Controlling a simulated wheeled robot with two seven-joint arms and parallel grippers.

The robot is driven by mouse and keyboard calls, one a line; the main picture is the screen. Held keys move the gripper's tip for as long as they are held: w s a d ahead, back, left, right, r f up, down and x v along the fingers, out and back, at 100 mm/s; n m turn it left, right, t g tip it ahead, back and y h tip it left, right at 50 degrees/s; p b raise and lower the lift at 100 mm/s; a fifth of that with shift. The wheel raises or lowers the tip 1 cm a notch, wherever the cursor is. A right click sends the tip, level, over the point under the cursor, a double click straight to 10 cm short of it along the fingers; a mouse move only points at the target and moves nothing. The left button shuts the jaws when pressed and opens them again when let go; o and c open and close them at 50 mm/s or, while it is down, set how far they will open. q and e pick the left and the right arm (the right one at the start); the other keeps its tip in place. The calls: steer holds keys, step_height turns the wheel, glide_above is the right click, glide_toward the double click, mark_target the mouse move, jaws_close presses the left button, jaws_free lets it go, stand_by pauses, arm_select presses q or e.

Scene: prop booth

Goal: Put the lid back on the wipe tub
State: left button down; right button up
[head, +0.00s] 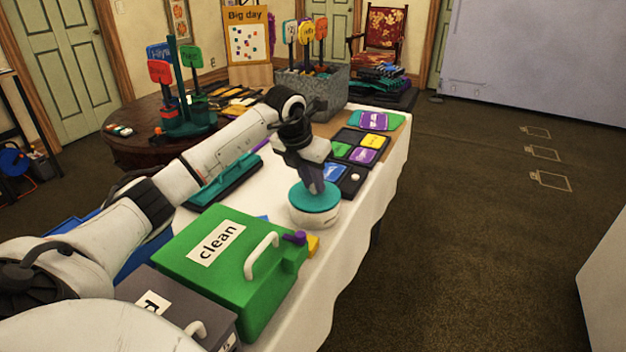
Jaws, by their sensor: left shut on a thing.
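The wipe tub (314,217) is a short white cylinder standing on the white-covered table, beyond the green box. A round teal lid (318,203) is at the top of the tub, roughly level. I cannot tell whether it is fully seated or just above the rim. My left gripper (315,185) points down from above and is shut on the lid, its fingertips at the lid's upper side. The fingers hide part of the lid's far side. My right gripper is not in view.
A green box marked "clean" (185,262), with a white handle, stands close in front of the tub. A dark tray of coloured cards (350,180) lies just behind it. A teal tray (222,184) lies to the left. The table's right edge is near the tub.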

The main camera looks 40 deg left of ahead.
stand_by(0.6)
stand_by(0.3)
arm_select(q)
steer(key=c, duration=1)
jaws_free()
steer(key=shift+c, duration=0.2)
steer(key=shift+r+p, duration=0.15)
steer(key=shift+p, duration=0.15)
steer(key=shift+r+p, duration=2.9)
steer(key=shift+r, duration=0.55)
steer(key=shift+f, duration=0.1)
jaws_close()
